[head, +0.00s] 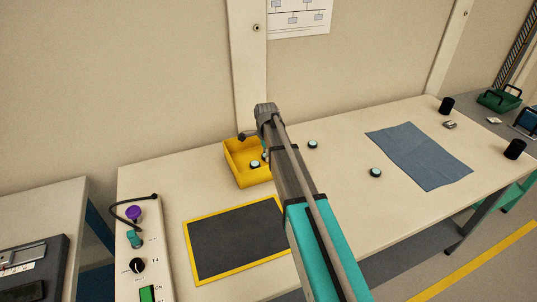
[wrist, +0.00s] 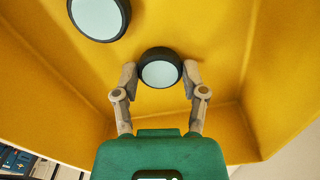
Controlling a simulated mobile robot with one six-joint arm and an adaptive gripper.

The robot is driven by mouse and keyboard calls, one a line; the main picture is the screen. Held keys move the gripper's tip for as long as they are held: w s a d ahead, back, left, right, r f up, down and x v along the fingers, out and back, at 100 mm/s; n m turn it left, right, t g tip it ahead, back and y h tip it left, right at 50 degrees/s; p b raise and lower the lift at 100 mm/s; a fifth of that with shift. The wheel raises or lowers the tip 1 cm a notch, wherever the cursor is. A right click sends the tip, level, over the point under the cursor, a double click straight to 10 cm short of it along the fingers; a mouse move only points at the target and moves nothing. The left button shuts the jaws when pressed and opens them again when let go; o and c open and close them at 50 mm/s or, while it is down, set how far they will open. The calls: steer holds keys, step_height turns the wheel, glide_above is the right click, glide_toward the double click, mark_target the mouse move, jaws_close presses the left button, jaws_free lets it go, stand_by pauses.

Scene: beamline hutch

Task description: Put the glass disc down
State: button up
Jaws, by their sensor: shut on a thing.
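My gripper (wrist: 160,74) is shut on a glass disc (wrist: 160,73), a pale round glass in a black rim, with one finger on each side. In the wrist view it is inside the yellow bin (wrist: 225,50). I cannot tell whether the held disc touches the bin's floor. A second black-rimmed glass disc (wrist: 98,14) lies in the bin at the upper left, apart from the held one. In the head view my gripper (head: 265,154) reaches down into the yellow bin (head: 236,174). One disc (head: 255,164) shows there; I cannot tell which of the two it is.
Two more discs lie on the white table (head: 340,200), one nearer the wall (head: 313,144) and one by the blue cloth (head: 420,155). A yellow-edged dark mat (head: 237,240) lies in front of the bin. A control panel (head: 145,255) stands at the left. Black cylinders (head: 447,105) stand far right.

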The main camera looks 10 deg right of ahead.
steer(key=o, duration=0.9)
steer(key=shift+o, duration=0.2)
steer(key=shift+r, duration=0.15)
step_height(320, 180, up, 12)
steer(key=p, duration=1.2)
steer(key=shift+s, duration=0.1)
steer(key=s+d+n, duration=0.1)
steer(key=s+n, duration=1.7)
steer(key=s, duration=0.9)
steer(key=shift+d, duration=0.25)
